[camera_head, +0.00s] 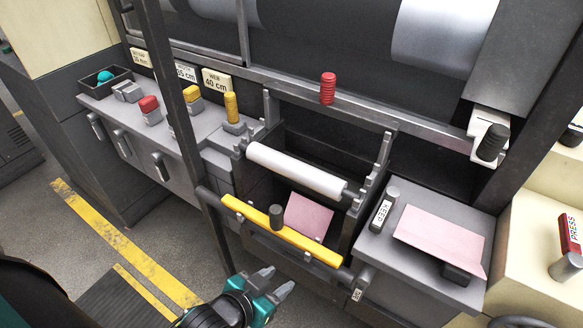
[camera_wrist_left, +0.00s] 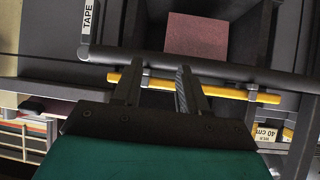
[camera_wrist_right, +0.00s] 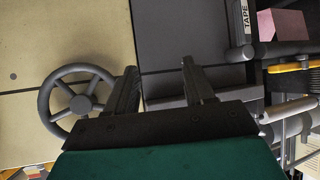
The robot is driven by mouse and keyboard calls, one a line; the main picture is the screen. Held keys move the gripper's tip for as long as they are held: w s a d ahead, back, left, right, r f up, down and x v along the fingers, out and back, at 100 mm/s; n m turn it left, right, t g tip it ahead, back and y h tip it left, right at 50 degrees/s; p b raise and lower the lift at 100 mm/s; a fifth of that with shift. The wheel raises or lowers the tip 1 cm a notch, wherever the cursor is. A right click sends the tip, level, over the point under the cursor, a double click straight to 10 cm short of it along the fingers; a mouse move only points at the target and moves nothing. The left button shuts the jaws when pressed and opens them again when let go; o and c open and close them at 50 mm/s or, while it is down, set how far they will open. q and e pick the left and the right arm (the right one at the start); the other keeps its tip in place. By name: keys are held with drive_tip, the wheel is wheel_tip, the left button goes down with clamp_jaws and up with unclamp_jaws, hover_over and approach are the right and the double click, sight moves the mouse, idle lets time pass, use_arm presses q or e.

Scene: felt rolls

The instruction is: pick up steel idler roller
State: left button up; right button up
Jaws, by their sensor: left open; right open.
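The steel idler roller (camera_head: 296,171) is a pale, smooth cylinder. My left gripper (camera_head: 278,282) is open and empty, below and in front of the yellow bar, apart from the roller. In the left wrist view its two fingers (camera_wrist_left: 156,82) stand apart, with a grey rail and the yellow bar beyond them. My right gripper (camera_wrist_right: 158,75) is open and empty in the right wrist view, facing grey and cream machine panels. At most a dark edge of it shows in the head view.
The yellow bar (camera_head: 284,231) crosses in front of the recess, with a pink sheet (camera_head: 309,216) behind it. A grey ledge (camera_head: 408,275) at right carries another pink sheet (camera_head: 440,238). A handwheel (camera_wrist_right: 80,102) shows in the right wrist view. Open floor lies at left.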

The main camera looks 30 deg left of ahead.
use_arm(q)
drive_tip(key=shift+s+f, duration=0.1)
idle(0.4)
drive_tip(key=shift+o, duration=0.8)
drive_tip(key=shift+s, duration=0.1)
drive_tip(key=shift+o, duration=0.7)
drive_tip(key=shift+r, duration=0.3)
drive_tip(key=o, duration=0.3)
drive_tip(key=r+g+p, duration=0.1)
drive_tip(key=r, duration=0.2)
drive_tip(key=s+a+r+g+p, duration=0.1)
drive_tip(key=r+g, duration=0.1)
drive_tip(key=s+a+r+n+g+y+p, duration=0.1)
drive_tip(key=r, duration=0.2)
drive_tip(key=shift+r, duration=0.35)
wheel_tip(320, 180, up, 5)
drive_tip(key=a+n+g+p, duration=0.1)
drive_tip(key=a+n+g, duration=0.1)
drive_tip(key=n, duration=0.1)
drive_tip(key=n+t, duration=0.2)
drive_tip(key=n, duration=1.3)
approach(290, 167)
drive_tip(key=x, duration=0.5)
drive_tip(key=shift+w+d, duration=0.2)
drive_tip(key=shift+w, duration=0.05)
drive_tip(key=shift+a+x, duration=0.1)
drive_tip(key=shift+x, duration=1.3)
drive_tip(key=shift+a+x, duration=0.15)
drive_tip(key=shift+x, duration=1.2)
